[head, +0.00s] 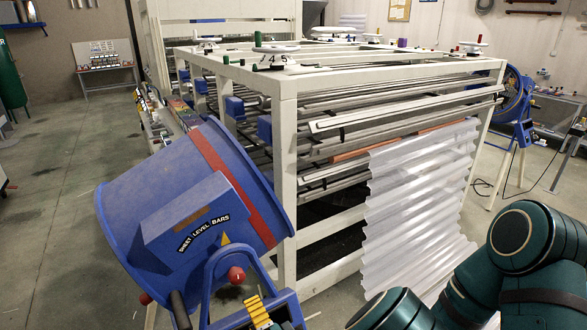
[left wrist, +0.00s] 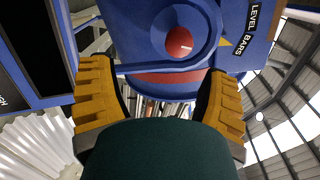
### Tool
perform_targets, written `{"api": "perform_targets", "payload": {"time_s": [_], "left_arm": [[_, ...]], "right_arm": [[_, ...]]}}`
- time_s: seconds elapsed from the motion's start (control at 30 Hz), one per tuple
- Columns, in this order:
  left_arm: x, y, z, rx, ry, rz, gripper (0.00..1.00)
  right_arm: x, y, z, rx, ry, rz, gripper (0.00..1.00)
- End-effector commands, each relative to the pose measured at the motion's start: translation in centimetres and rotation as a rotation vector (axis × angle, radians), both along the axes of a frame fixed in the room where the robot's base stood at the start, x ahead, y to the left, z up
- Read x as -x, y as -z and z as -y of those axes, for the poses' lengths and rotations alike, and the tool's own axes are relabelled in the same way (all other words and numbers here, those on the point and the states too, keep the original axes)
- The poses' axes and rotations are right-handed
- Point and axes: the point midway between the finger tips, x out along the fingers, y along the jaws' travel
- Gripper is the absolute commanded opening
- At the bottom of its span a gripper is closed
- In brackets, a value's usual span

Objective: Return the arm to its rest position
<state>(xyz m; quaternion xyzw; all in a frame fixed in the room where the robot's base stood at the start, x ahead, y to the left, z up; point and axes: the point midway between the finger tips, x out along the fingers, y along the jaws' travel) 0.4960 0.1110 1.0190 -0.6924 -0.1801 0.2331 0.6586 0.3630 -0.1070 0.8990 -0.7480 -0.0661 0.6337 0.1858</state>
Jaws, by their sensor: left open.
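My left gripper (head: 262,314) shows at the bottom edge of the head view, with one yellow ribbed finger visible and the rest cut off. In the left wrist view my left gripper (left wrist: 162,88) is open, its two yellow fingers wide apart with nothing held between them. Beyond the fingers is the blue drum labelled "SHEET LEVEL BARS" (head: 180,215), with a red band and a red knob (left wrist: 179,42). In the head view the gripper is low, beside the drum's blue bracket; I cannot tell if they touch. My right gripper is not in view.
A white machine frame (head: 287,160) with metal bars fills the centre. A translucent corrugated sheet (head: 418,200) hangs at its front right. A blue ring-shaped unit (head: 513,95) on a stand is at the far right. Grey floor (head: 55,190) is open at left.

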Motion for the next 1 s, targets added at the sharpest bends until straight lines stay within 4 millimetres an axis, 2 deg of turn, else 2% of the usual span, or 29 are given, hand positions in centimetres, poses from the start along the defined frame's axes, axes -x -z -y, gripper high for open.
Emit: {"api": "perform_targets", "payload": {"time_s": [0.03, 0.13, 0.2, 0.3, 0.4, 0.5, 0.63, 0.8, 1.0], "left_arm": [[0.2, 2.2, -0.9, 0.066, -0.016, -0.044, 0.77], [1.2, 7.0, -2.2, 0.255, -0.047, -0.148, 0.77], [2.3, 10.5, -2.6, 0.415, -0.083, -0.224, 0.77], [4.2, 14.7, -2.7, 0.643, -0.149, -0.32, 0.77], [6.2, 17.8, -2.2, 0.866, -0.227, -0.4, 0.77], [8.1, 20.0, -1.5, 1.08, -0.315, -0.468, 0.77], [10.3, 21.5, -0.3, 1.338, -0.434, -0.542, 0.77], [12.2, 21.7, 0.7, 1.6, -0.572, -0.615, 0.77], [13.5, 21.1, 1.0, 1.748, -0.662, -0.66, 0.77]], "right_arm": [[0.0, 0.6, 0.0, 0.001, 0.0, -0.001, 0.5], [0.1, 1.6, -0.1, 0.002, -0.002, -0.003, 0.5], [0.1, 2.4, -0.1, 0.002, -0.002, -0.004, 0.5], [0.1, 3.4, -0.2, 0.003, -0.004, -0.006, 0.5], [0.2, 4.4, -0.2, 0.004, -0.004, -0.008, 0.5], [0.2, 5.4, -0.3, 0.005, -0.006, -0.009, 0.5], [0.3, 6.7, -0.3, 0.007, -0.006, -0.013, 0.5], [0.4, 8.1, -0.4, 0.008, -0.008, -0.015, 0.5], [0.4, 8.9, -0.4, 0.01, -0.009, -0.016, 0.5]]}}
